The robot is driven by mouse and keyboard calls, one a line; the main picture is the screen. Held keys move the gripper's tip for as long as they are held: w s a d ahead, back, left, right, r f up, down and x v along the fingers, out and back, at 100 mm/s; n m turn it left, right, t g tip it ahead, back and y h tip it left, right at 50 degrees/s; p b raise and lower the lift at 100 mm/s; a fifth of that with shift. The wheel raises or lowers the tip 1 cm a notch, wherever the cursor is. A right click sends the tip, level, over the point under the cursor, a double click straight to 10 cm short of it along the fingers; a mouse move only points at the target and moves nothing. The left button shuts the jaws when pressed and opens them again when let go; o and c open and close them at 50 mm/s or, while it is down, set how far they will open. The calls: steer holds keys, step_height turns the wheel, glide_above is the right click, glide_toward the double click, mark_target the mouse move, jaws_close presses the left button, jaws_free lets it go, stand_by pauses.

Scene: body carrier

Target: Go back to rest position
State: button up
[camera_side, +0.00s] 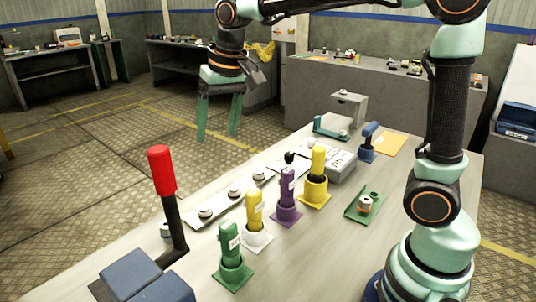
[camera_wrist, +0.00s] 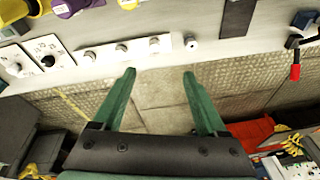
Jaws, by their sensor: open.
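My gripper (camera_side: 218,118) hangs in the air beyond the far left edge of the workbench in the side view, with its fingers pointing down. Its two green fingers are apart with nothing between them. In the wrist view my gripper (camera_wrist: 158,76) is also open and empty, with bare floor between and below the fingers. The workbench (camera_side: 322,252) stands below and to the right of it in the side view. Nothing touches the fingers.
On the workbench stand green (camera_side: 230,250), yellow (camera_side: 254,212) and purple (camera_side: 287,190) bottles, another yellow bottle (camera_side: 317,165), a red-topped lever (camera_side: 162,172) and a strip with round knobs (camera_side: 219,208). The floor (camera_side: 90,200) beyond the bench is free.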

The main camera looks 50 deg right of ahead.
steer(key=s+d+f+n+t, duration=0.1)
steer(key=s+d, duration=0.2)
steer(key=s, duration=0.4)
steer(key=s+d+f+n+t, duration=0.1)
steer(key=s+d+f, duration=0.1)
steer(key=s, duration=0.5)
steer(key=shift+s+d+n+t, duration=0.2)
steer(key=shift+d+n+t, duration=0.1)
steer(key=shift+d+n, duration=0.15)
